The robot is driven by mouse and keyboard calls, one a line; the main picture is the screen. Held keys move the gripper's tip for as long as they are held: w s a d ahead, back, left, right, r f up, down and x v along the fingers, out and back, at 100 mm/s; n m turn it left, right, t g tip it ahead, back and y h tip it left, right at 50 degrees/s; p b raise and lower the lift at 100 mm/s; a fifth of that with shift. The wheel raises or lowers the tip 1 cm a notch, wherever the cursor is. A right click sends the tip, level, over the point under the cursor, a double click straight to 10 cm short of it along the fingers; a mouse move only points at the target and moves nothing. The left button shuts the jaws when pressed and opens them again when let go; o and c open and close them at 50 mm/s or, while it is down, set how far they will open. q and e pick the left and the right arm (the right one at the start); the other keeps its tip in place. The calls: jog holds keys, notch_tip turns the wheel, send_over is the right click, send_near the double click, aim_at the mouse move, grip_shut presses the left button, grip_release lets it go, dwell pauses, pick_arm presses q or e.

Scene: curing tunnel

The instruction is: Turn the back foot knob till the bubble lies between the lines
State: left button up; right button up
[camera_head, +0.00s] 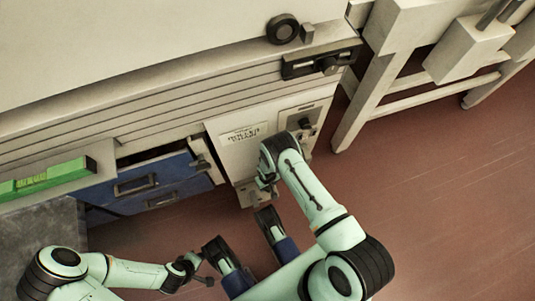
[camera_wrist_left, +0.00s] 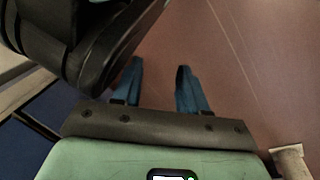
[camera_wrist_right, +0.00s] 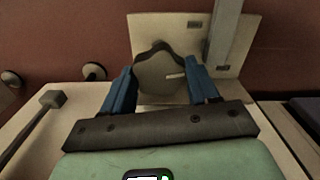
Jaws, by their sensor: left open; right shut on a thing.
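The foot knob (camera_wrist_right: 162,80), grey and lobed with a pale mark on its face, sits between the blue fingers of my right gripper (camera_wrist_right: 162,86) in the right wrist view. The gripper is shut on it, in front of a pale foot plate (camera_wrist_right: 185,35). In the head view my right gripper (camera_head: 266,182) is low at the cabinet front and hides the knob. A green level (camera_head: 70,173) lies at the left with a yellow-green vial (camera_head: 33,181); its bubble and lines are too small to read. My left gripper (camera_wrist_left: 160,82) is open and empty above the floor.
Blue drawers (camera_head: 150,184) are under the machine. A panel with a printed label (camera_head: 243,133) and a dark knob (camera_head: 305,124) are above my right gripper. A pale stand (camera_head: 375,90) is at the right. Red-brown floor (camera_head: 430,200) is clear at the right.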

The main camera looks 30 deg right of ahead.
jog(key=o, duration=1.1)
jog(key=shift+c, duration=0.2)
notch_tip(320, 180, up, 7)
jog(key=p, duration=0.2)
jog(key=shift+f+p, duration=0.2)
jog(key=shift+p, duration=0.1)
pick_arm(q)
notch_tip(320, 180, up, 7)
jog(key=w+d+p, duration=0.2)
jog(key=shift+d+t, duration=0.25)
jog(key=shift+t, duration=0.15)
pick_arm(e)
notch_tip(320, 180, up, 7)
pick_arm(q)
jog(key=shift+f, duration=0.1)
pick_arm(e)
jog(key=shift+f, duration=0.1)
